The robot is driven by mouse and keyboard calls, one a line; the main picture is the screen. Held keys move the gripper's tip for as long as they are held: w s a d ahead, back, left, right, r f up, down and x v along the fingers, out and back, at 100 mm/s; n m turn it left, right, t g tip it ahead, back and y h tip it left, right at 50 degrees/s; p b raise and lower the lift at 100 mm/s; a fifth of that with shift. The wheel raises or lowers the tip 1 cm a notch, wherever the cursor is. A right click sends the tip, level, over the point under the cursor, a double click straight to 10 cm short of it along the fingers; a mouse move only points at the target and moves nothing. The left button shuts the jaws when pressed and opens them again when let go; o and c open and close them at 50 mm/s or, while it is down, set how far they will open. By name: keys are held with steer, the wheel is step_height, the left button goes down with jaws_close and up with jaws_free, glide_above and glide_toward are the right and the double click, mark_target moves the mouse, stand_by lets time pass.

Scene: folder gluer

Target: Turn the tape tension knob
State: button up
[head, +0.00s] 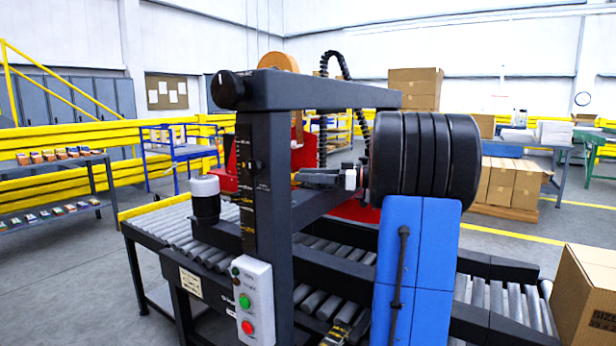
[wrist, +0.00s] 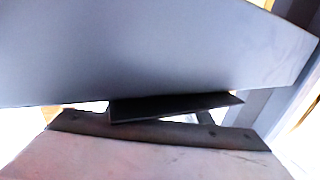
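A round black knob (head: 227,90) sits at the upper left end of the dark crossbeam (head: 320,92) of the taping machine. I cannot tell whether it is the tape tension knob. An orange-brown tape roll (head: 278,62) stands behind the beam. My gripper (head: 305,178) seems to be the small dark part pointing left below the beam, beside the red plates (head: 222,172); its fingers are too small to tell apart. In the wrist view a grey beam (wrist: 150,50) fills the top. A black flat piece (wrist: 175,105) lies under it, above a pale reddish surface (wrist: 140,160).
A control box (head: 250,300) with green and red buttons hangs on the machine's front post. Roller conveyors (head: 165,235) run beneath. A white-capped black cylinder (head: 206,203) stands left of the post. A carton (head: 590,295) is at the right edge. Open floor (head: 75,280) lies at the left.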

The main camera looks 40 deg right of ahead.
steer(key=c, duration=0.7)
steer(key=shift+m+t+h, duration=0.3)
steer(key=m+t+h, duration=0.1)
steer(key=h, duration=0.1)
steer(key=d+m+t+h, duration=0.1)
steer(key=m+h, duration=0.1)
steer(key=h, duration=0.1)
steer(key=m+t+h, duration=0.1)
steer(key=m+h, duration=0.1)
steer(key=shift+w+d+t+h, duration=0.25)
steer(key=shift+w+t+h, duration=0.05)
steer(key=shift+w, duration=0.1)
steer(key=m+h, duration=0.1)
steer(key=h, duration=0.1)
steer(key=d+m+h, duration=0.1)
steer(key=m+h, duration=0.2)
steer(key=h, duration=0.1)
steer(key=shift+d+m+h, duration=0.3)
steer(key=shift+m, duration=0.1)
steer(key=shift+d+m+h, duration=0.3)
steer(key=shift+m+h, duration=0.5)
steer(key=shift+h, duration=0.6)
steer(key=shift+d+m+g+h, duration=0.2)
steer(key=shift+m+g+h, duration=0.2)
steer(key=shift+g+h, duration=0.15)
